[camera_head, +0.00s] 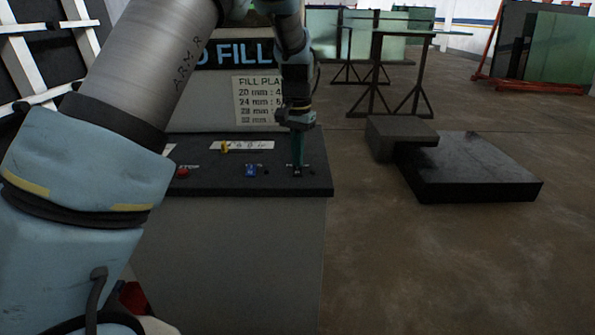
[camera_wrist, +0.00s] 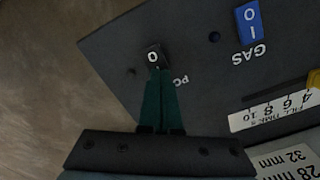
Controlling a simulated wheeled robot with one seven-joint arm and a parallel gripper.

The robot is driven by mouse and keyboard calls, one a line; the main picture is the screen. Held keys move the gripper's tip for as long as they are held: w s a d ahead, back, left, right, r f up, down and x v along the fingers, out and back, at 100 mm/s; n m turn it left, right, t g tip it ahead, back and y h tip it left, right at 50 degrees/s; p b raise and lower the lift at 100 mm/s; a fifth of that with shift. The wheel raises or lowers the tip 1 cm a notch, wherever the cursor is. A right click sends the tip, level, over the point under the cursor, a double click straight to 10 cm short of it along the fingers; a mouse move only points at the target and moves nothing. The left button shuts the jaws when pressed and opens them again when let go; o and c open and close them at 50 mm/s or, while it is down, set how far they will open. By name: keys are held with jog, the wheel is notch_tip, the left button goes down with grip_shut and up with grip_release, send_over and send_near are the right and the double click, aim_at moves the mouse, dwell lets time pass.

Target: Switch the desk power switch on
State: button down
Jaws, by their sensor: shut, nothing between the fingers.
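The desk power switch is a small black rocker (camera_wrist: 153,54) with a white "0" showing, set in the dark desk panel (camera_wrist: 110,65). Its label beside it is partly hidden by my fingers, with only "PO" readable. My gripper (camera_wrist: 158,73) is shut and empty, its green fingertips right at the near edge of the switch. I cannot tell if they touch it. In the head view, my gripper (camera_head: 298,160) points straight down over the right end of the panel, and the switch (camera_head: 297,172) is just under its tips, mostly hidden.
A blue GAS switch (camera_wrist: 249,22) marked "0" and "I" sits beside the power switch. A yellow slider (camera_head: 224,147) on a white scale and a red button (camera_head: 182,172) are farther left. A fill chart (camera_head: 258,99) stands behind.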

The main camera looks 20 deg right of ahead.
jog(key=shift+f, duration=0.2)
jog(key=shift+r, duration=0.15)
jog(key=shift+r+p, duration=2.7)
jog(key=shift+r, duration=0.8)
jog(key=shift+f, duration=0.1)
jog(key=a+n, duration=0.5)
jog(key=a, duration=1.4)
jog(key=s+a+n, duration=0.2)
jog(key=s+a, duration=0.3)
jog(key=a, duration=0.4)
jog(key=s+a+n+t, duration=0.1)
jog(key=s+a+n, duration=0.1)
jog(key=s+a, duration=0.4)
jog(key=a, duration=0.2)
jog(key=shift+a+f+n+t, duration=0.25)
jog(key=shift+a+n+t, duration=0.05)
jog(key=shift+a+n, duration=0.1)
